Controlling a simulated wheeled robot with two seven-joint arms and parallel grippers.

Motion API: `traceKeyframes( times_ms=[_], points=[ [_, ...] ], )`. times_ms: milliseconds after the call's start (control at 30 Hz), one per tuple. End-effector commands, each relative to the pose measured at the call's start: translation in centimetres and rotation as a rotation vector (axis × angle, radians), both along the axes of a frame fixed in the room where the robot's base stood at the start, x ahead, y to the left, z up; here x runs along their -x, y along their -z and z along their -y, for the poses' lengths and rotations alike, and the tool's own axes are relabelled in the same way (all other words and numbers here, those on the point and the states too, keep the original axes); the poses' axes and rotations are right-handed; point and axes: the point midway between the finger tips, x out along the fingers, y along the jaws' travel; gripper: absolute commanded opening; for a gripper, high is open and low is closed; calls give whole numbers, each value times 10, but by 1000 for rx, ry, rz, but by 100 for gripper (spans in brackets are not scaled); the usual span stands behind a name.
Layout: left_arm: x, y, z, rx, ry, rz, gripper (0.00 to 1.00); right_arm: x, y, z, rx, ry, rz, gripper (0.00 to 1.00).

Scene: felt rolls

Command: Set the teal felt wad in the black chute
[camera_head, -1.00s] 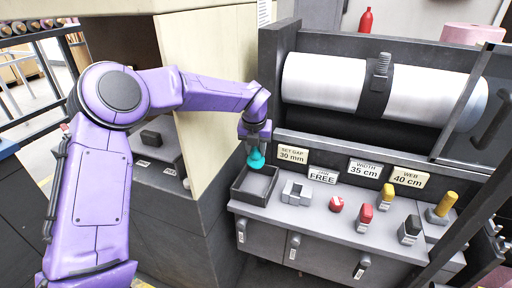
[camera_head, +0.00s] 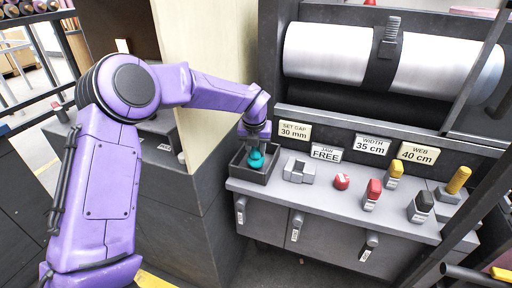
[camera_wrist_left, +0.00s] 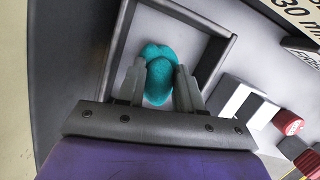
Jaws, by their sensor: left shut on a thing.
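The teal felt wad (camera_head: 256,160) is a soft rounded lump. My left gripper (camera_head: 257,153) is shut on it from above. The black chute (camera_head: 249,179) is a dark square open-topped box at the left end of the grey ledge. In the head view the wad is low, within the chute's outline. In the left wrist view the wad (camera_wrist_left: 159,78) sits between both fingers of the gripper (camera_wrist_left: 160,72), over the grey floor inside the chute's dark walls (camera_wrist_left: 216,68). Whether it touches the floor I cannot tell. My right gripper is not in view.
A grey block-like holder (camera_head: 299,169) stands just right of the chute. Further right are a red knob (camera_head: 342,181) and several coloured levers. A label panel and a large white roller (camera_head: 330,52) rise behind. A pale board (camera_head: 205,70) stands close behind my left arm.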

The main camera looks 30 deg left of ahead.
Motion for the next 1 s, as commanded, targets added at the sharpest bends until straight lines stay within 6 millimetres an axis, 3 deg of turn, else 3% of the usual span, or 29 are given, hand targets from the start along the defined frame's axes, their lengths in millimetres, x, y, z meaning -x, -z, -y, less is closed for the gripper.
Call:
traceKeyframes(
  times_ms=[833,867,933,1000],
  points=[
    [0,10,0,0,1,0,0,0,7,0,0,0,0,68],
    [0,9,0,0,1,0,42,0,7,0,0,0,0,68],
    [0,9,0,0,1,0,65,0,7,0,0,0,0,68],
    [0,9,0,0,1,0,65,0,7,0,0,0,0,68]
  ],
)
